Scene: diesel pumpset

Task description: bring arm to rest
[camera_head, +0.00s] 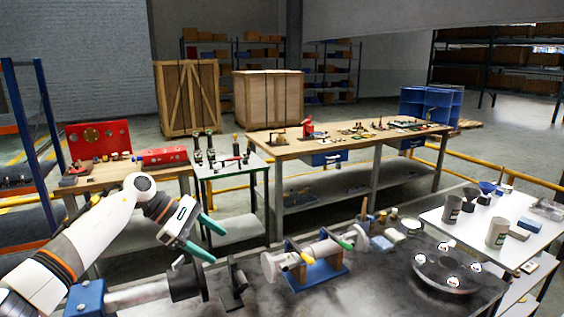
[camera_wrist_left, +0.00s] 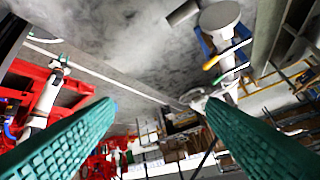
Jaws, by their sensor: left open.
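My left arm (camera_head: 100,225) comes in from the left in the head view, white with dark and orange bands. Its gripper (camera_head: 207,238) has two green fingers, spread apart with nothing between them. It is raised above the dark workbench (camera_head: 350,290), close to a black upright part (camera_head: 233,285) on the bench. In the left wrist view the green fingers (camera_wrist_left: 155,125) frame the lower left and right, wide apart and empty. My right gripper is not in view.
On the bench are a grey cylinder on a blue stand (camera_head: 318,275) and a round metal plate with shiny balls (camera_head: 446,268). A white table (camera_head: 470,225) with cups stands at right. Behind are a small tool table (camera_head: 225,170), a long wooden bench (camera_head: 350,145) and crates (camera_head: 268,100).

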